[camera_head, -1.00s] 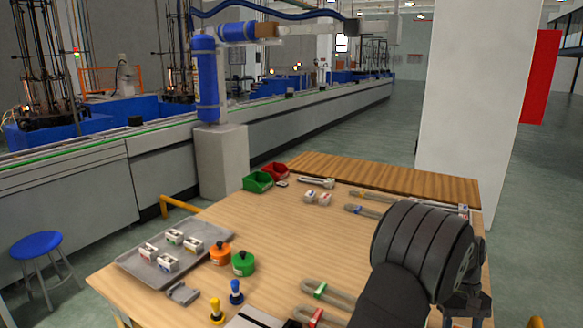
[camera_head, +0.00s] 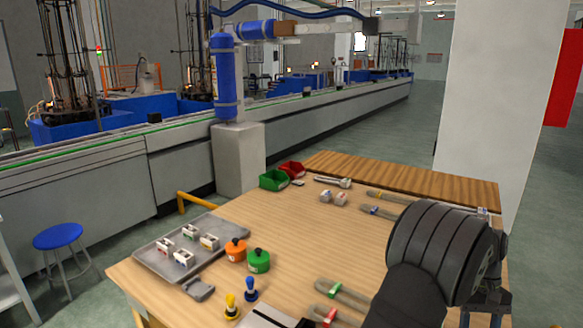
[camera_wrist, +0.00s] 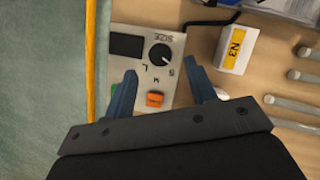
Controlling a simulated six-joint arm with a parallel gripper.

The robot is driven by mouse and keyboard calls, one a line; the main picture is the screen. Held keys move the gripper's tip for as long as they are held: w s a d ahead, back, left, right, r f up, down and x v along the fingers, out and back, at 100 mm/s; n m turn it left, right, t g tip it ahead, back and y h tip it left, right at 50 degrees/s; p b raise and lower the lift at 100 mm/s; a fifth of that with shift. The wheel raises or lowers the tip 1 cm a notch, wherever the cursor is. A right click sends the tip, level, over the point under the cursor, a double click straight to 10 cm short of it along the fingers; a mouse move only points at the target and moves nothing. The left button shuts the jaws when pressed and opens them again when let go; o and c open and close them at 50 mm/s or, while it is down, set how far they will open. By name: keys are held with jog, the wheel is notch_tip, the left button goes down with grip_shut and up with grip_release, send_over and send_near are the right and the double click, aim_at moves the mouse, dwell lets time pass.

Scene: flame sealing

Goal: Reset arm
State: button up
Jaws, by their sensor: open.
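My gripper (camera_wrist: 164,82) is open in the wrist view. Its two dark blue fingers stand apart with nothing held between them. Below them is a grey control box (camera_wrist: 182,42) with a dark screen, a black knob (camera_wrist: 160,54) and an orange button (camera_wrist: 154,99). A green part at the left finger is mostly hidden. In the head view my dark arm (camera_head: 440,250) fills the lower right, over the right side of the wooden table (camera_head: 310,235). The fingers cannot be made out there.
A white block with a yellow label (camera_wrist: 236,50) lies beside the box. A grey tray (camera_head: 150,262) with several small blocks, orange (camera_head: 236,251) and green (camera_head: 259,262) round pots and tongs (camera_head: 342,293) lie on the table. Green (camera_head: 273,180) and red bins (camera_head: 291,170) stand at the back. The table's middle is clear.

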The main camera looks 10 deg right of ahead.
jog(key=v, duration=1.2)
jog(key=x, duration=1.7)
jog(key=m, duration=0.2)
jog(key=m+t+y, duration=0.1)
jog(key=m, duration=0.1)
jog(key=shift+d+r+y, duration=0.1)
jog(key=shift+d+y, duration=0.05)
jog(key=shift+y, duration=0.15)
jog(key=m+t+y, duration=0.1)
jog(key=m, duration=0.3)
jog(key=shift+s, duration=0.15)
jog(key=m+t, duration=0.1)
jog(key=m, duration=0.3)
jog(key=shift+s+d+t, duration=0.1)
jog(key=shift+t, duration=0.3)
jog(key=m+t, duration=0.1)
jog(key=m, duration=0.3)
